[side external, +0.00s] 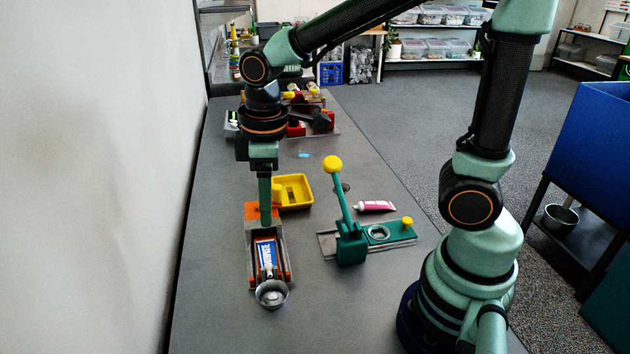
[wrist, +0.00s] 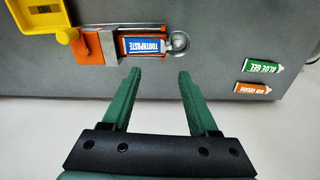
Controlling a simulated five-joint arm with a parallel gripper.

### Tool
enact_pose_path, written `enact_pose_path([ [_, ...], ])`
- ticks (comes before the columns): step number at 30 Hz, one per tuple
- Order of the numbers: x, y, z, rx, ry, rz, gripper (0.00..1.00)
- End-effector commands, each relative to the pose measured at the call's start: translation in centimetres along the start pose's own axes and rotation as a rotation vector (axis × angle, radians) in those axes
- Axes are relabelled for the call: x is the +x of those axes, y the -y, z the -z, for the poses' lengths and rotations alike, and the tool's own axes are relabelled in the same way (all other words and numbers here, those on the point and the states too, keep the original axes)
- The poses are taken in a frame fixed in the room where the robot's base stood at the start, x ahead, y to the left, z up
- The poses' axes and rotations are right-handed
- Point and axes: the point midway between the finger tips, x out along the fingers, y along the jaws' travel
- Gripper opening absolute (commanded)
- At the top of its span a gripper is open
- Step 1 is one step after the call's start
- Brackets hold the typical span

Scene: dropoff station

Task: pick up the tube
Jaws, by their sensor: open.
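My gripper (side external: 265,220) is open and empty, pointing down above the orange end of a grey-and-orange holder (side external: 286,262). In the wrist view my gripper (wrist: 158,74) has its two green fingers apart. A blue-labelled toothpaste tube (side external: 264,250) lies in the holder; it also shows in the wrist view (wrist: 144,46), ahead of the fingertips. A pink and white tube (side external: 374,206) lies on the table in the side view. The wrist view also shows a green aloe gel tube (wrist: 262,66) and an orange cream tube (wrist: 252,90) to the right. I cannot tell which tube the task names.
A small metal bowl (side external: 272,294) sits at the holder's near end. A yellow tray (side external: 294,191) stands behind the holder. A green lever device (side external: 352,243) with a yellow knob stands to the right. The table (side external: 215,290) is clear left of the holder.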

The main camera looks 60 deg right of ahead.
Motion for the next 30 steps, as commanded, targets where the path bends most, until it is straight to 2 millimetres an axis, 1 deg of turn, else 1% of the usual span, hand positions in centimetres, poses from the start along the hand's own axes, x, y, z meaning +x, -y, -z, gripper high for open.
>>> enact_pose_path([
  [1,0.6,0.3,0.3,-0.035,0.023,0.012,0.60],
  [6,1.7,0.9,0.8,-0.097,0.056,0.030,0.60],
  [8,2.2,0.9,0.8,-0.102,0.058,0.032,0.60],
  [15,6.2,1.1,0.4,-0.100,0.061,0.033,0.60],
  [18,7.5,1.1,0.4,-0.099,0.059,0.032,0.60],
  [25,8.9,1.1,0.2,-0.098,0.057,0.031,0.60],
  [30,11.4,1.4,-0.4,-0.098,0.060,0.033,0.60],
])
